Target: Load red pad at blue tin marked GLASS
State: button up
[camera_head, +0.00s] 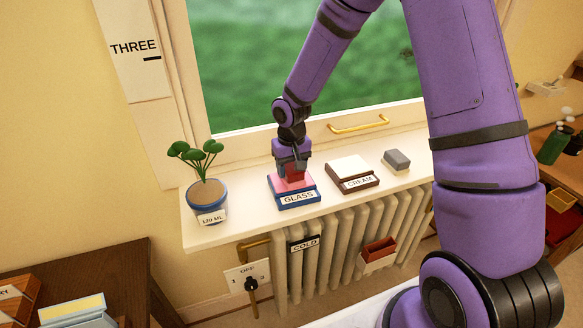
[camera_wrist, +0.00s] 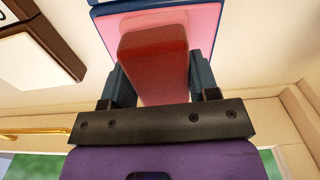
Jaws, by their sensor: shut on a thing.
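The blue tin marked GLASS (camera_head: 299,200) lies on the windowsill, with a pink surface on top. My gripper (camera_head: 291,163) is above it, pointing down, shut on the red pad (camera_head: 294,174). In the wrist view the red pad (camera_wrist: 154,62) sits between the two fingers of my gripper (camera_wrist: 155,75). The pink top of the tin (camera_wrist: 205,25) shows right behind the pad, with its blue rim at the frame's upper edge. The pad is over the pink surface; I cannot tell whether it touches it.
A brown tin marked CREAM (camera_head: 358,182) lies to the right, then a grey block (camera_head: 396,160). A potted plant (camera_head: 207,197) stands at the left end of the sill. The radiator (camera_head: 335,248) is below, and the window with a brass handle (camera_head: 358,125) is behind.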

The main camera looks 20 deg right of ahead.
aim_at(291, 165)
jog(key=shift+r, duration=3.45)
